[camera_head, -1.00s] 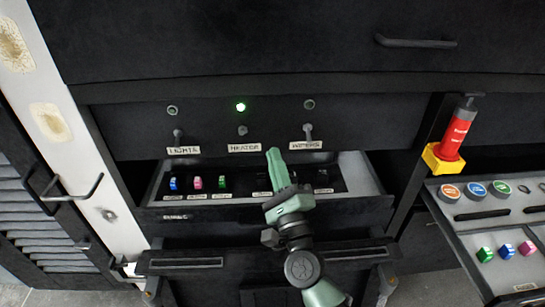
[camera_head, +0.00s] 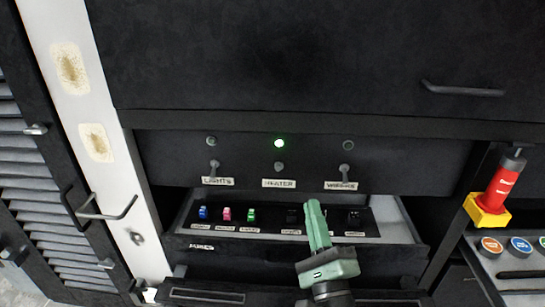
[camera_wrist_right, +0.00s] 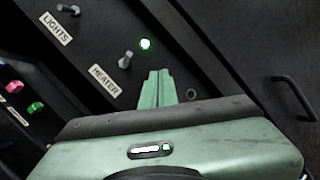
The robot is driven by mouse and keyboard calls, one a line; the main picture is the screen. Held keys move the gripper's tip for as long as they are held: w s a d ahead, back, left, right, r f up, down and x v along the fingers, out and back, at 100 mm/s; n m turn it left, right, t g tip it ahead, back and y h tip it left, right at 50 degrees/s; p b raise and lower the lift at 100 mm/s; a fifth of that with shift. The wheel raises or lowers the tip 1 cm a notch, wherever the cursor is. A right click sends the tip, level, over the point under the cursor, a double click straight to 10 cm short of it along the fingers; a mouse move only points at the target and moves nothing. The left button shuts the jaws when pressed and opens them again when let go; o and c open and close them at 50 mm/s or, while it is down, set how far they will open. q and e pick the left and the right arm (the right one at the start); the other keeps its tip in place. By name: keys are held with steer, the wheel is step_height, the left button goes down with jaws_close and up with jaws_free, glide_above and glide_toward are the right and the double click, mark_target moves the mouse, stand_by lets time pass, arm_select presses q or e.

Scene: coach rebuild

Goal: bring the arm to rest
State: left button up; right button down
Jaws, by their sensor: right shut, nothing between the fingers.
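My right gripper (camera_head: 317,222) is green and shut with nothing between its fingers. In the head view it stands over the open drawer (camera_head: 415,255), in front of the switch panel. In the right wrist view its closed fingers (camera_wrist_right: 157,90) point toward the panel, to the right of the HEATER label (camera_wrist_right: 104,80). The heater switch (camera_head: 280,168) has a lit green lamp (camera_head: 279,143) above it. My left gripper is in neither view.
The lights switch (camera_head: 213,167) and wipers switch (camera_head: 346,171) have unlit lamps. The drawer holds several small coloured fuses, among them a blue one (camera_head: 203,213). A red cylinder in a yellow holder (camera_head: 487,211) stands at the right. A louvred door with a handle (camera_head: 104,214) is at the left.

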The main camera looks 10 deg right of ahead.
steer(key=s+a+f+n+g+y, duration=0.3)
steer(key=a+f+n+g+y, duration=0.15)
steer(key=f+n, duration=0.45)
steer(key=s+a+f+n+g+y, duration=0.35)
steer(key=f+n+g, duration=0.3)
steer(key=n, duration=0.45)
steer(key=s+d+f+n+g+h, duration=0.7)
steer(key=s+d+f, duration=0.4)
steer(key=s+f, duration=0.3)
step_height(320, 180, down, 25)
steer(key=s+g, duration=0.2)
steer(key=g, duration=0.1)
steer(key=s+d+f, duration=0.3)
steer(key=s+f, duration=1.3)
steer(key=s, duration=0.1)
steer(key=shift+s+f+g, duration=0.15)
steer(key=shift+f+g, duration=0.15)
steer(key=shift+g, duration=0.1)
